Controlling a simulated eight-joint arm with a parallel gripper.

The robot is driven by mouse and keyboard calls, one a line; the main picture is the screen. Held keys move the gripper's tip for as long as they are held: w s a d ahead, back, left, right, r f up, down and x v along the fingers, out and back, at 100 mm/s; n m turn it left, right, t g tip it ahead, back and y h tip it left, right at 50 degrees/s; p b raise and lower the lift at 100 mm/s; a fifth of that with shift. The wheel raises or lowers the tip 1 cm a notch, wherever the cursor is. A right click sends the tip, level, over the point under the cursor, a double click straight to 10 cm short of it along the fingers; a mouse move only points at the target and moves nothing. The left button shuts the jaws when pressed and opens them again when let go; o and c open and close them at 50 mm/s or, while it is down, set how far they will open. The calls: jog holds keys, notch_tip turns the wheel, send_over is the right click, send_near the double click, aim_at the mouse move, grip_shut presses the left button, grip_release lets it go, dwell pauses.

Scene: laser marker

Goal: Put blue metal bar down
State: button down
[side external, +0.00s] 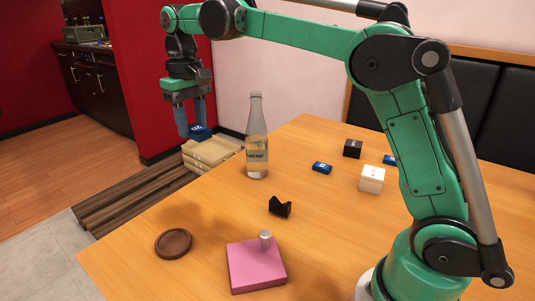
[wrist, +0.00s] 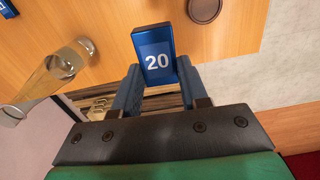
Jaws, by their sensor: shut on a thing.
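The blue metal bar (side external: 200,132) is held between the fingers of my gripper (side external: 194,128), left of the bottle in the side view. In the wrist view the bar (wrist: 154,54) shows a pale label with the number 20. The two blue-grey fingers of my gripper (wrist: 158,68) are shut on it from both sides. In the side view the bar appears just above a beige layered object, apparently past the table's far-left edge; I cannot tell whether they touch.
A glass bottle (side external: 257,140) stands close to the right of my gripper. A brown round coaster (side external: 173,243), pink block (side external: 256,265), black holder (side external: 280,207), white box (side external: 371,179), black box (side external: 352,148) and small blue block (side external: 322,168) are on the wooden table (side external: 215,215). The beige object (side external: 211,152) is below.

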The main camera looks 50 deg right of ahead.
jog(key=a, duration=1)
send_over(170, 238)
jog(key=shift+n, duration=0.3)
notch_tip(170, 238, down, 15)
jog(key=shift+r, duration=0.1)
jog(key=shift+f, duration=2.1)
jog(key=shift+c, duration=2.3)
grip_release()
jog(key=shift+f, duration=0.1)
